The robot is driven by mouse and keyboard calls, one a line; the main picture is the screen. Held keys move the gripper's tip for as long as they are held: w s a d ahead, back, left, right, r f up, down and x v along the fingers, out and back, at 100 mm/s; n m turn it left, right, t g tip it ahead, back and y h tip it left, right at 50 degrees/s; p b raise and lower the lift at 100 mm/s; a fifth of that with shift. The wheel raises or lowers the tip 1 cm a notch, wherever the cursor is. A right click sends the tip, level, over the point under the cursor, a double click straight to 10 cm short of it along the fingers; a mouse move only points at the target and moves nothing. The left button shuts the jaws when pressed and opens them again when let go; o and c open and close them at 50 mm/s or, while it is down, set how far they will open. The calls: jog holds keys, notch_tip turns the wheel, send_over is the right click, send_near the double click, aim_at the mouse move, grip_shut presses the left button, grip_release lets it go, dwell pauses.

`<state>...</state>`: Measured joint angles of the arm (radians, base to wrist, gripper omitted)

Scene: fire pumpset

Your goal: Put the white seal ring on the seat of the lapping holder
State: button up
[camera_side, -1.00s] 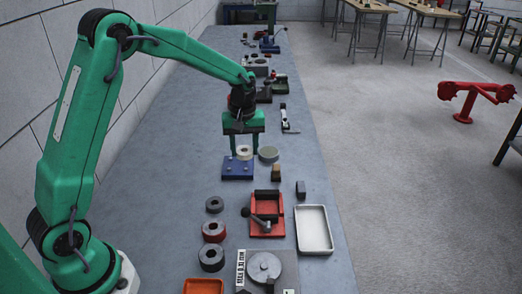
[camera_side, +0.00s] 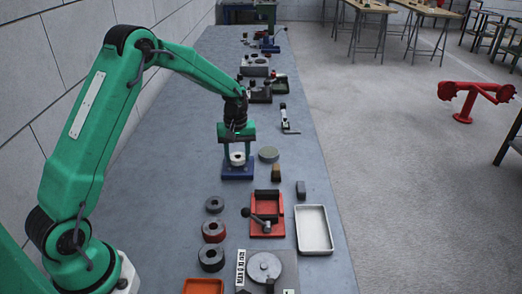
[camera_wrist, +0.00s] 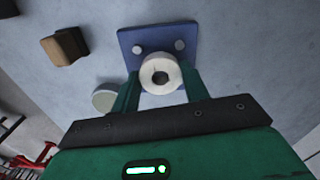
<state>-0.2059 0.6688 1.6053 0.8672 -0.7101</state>
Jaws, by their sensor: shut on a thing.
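The white seal ring (camera_side: 238,159) is held between the two fingers of my gripper (camera_side: 237,155). In the wrist view the ring (camera_wrist: 161,73) shows face-on with a dark centre hole, and my gripper (camera_wrist: 160,88) has a finger on each side. A flat blue block (camera_side: 238,174) lies directly under the ring; it seems to be the lapping holder. The wrist view shows the blue block (camera_wrist: 129,48) with two pale round studs beyond the ring. The seat is hidden by the ring and fingers. I cannot tell whether the ring touches the block.
A grey-green disc (camera_side: 268,154) and a brown block (camera_side: 276,173) stand right of the blue block. Nearer are several dark rings (camera_side: 215,204), a red fixture (camera_side: 267,213), a white tray (camera_side: 314,230) and a grey round plate (camera_side: 264,267). The bench left of the block is clear.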

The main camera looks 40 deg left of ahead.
aim_at(238, 157)
jog(key=shift+f, duration=0.65)
jog(key=shift+f, duration=0.15)
jog(key=o, duration=1)
notch_tip(238, 157, up, 12)
jog(key=shift+r, duration=0.2)
jog(key=shift+r, duration=0.1)
